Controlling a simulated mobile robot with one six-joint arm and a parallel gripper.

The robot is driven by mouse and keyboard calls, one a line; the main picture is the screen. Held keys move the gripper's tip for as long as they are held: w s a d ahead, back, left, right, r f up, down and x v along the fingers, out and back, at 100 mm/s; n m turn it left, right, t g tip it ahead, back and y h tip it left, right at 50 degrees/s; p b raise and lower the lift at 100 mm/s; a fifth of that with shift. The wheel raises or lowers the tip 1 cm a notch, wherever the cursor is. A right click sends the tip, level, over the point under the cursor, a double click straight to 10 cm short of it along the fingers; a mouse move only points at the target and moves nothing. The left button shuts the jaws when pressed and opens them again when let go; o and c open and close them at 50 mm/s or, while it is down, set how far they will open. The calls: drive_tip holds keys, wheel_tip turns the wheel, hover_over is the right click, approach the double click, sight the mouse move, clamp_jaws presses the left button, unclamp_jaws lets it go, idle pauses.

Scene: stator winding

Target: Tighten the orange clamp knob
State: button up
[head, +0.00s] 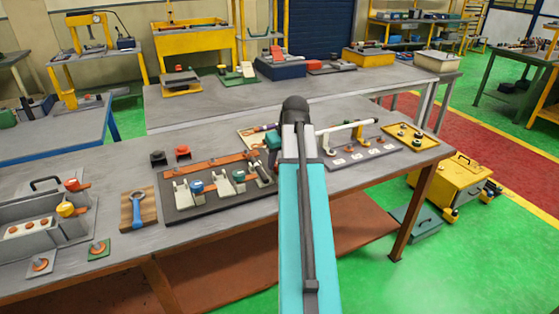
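A dark fixture plate (190,206) on the near workbench carries a row of pale metal clamps and a long orange-brown bar (203,164). At the plate's right end, a dark and copper-coloured cluster (260,168) sits close beside my arm. I cannot make out which part there is an orange clamp knob, or whether anything touches it. My arm reaches over the bench from below and bends down near this end. A small teal part shows beside the wrist. My gripper's fingers are not clearly visible, being hidden or too small to tell.
Left on the bench are a grey box with red and yellow-orange knobs (66,209), and a blue wrench on a wooden board (124,212). Right of my arm are a rack with a white bar (350,132) and a yellow tray (408,138). A yellow cart (452,181) stands on the floor.

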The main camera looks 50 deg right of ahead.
drive_tip(key=shift+d, duration=0.2)
drive_tip(key=shift+a, duration=0.1)
drive_tip(key=shift+a, duration=0.1)
drive_tip(key=shift+m+p, duration=0.3)
drive_tip(key=shift+m, duration=0.1)
drive_tip(key=shift+r+m+h+p, duration=0.1)
drive_tip(key=shift+m+h+p, duration=0.4)
drive_tip(key=shift+m, duration=0.3)
drive_tip(key=m, duration=0.2)
drive_tip(key=m+g+h+p, duration=0.1)
drive_tip(key=m, duration=0.1)
drive_tip(key=m+g+p, duration=0.1)
drive_tip(key=m, duration=0.1)
drive_tip(key=shift+w+a+h, duration=0.1)
drive_tip(key=shift+w+h, duration=0.2)
drive_tip(key=m, duration=0.2)
drive_tip(key=m+g, duration=0.1)
drive_tip(key=m, duration=0.1)
drive_tip(key=m+g, duration=0.1)
drive_tip(key=shift+w+m+h+p, duration=0.25)
drive_tip(key=shift+m+h+p, duration=0.05)
drive_tip(key=shift+m, duration=0.1)
drive_tip(key=shift+m+g, duration=0.8)
drive_tip(key=shift+m, duration=1)
